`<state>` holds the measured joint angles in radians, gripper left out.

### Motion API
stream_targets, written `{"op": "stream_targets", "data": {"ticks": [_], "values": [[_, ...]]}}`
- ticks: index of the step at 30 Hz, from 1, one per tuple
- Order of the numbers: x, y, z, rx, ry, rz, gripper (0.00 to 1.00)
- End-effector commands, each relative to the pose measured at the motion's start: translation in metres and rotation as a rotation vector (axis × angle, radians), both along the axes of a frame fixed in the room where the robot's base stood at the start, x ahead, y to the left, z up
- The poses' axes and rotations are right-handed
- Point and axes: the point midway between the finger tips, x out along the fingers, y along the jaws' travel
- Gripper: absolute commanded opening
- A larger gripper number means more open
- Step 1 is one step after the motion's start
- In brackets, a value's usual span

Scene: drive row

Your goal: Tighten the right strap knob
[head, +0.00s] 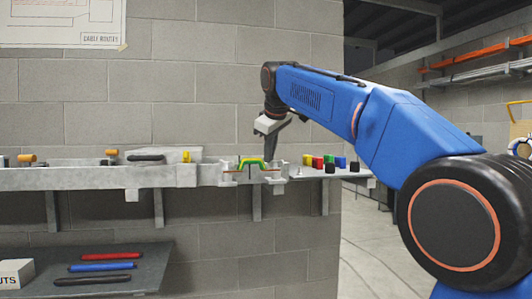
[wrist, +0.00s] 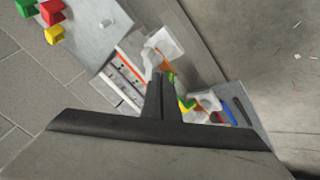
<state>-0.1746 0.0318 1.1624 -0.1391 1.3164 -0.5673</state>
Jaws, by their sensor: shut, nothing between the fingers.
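My gripper (head: 271,158) reaches down over the right part of the wall rail in the head view, with its fingers shut and empty. In the wrist view my shut fingers (wrist: 161,78) point at the fixture, close to a pale grey part whose identity as the knob I cannot tell.
The grey rail (head: 90,178) runs along the block wall. Several coloured blocks stand on the shelf (head: 345,181) to the right, including a red block (wrist: 52,11). Below left, a lower shelf (head: 150,262) holds red, blue and black tools. Open floor lies right.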

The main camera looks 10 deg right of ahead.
Motion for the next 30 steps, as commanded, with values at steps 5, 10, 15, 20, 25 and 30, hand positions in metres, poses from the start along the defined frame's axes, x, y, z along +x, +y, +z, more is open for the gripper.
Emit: {"op": "stream_targets", "data": {"ticks": [5,10,15,20,25,30], "values": [[0.004,-0.003,0.000,-0.001,0.000,0.001,0.00],[0.003,-0.003,0.000,-0.001,0.000,0.001,0.00],[0.007,-0.005,0.000,-0.001,0.000,-0.001,0.00],[0.014,-0.006,0.000,-0.002,-0.001,0.000,0.00],[0.016,-0.007,0.000,-0.003,-0.005,0.000,0.00],[0.016,-0.008,0.000,-0.003,-0.005,-0.001,0.00]]}}
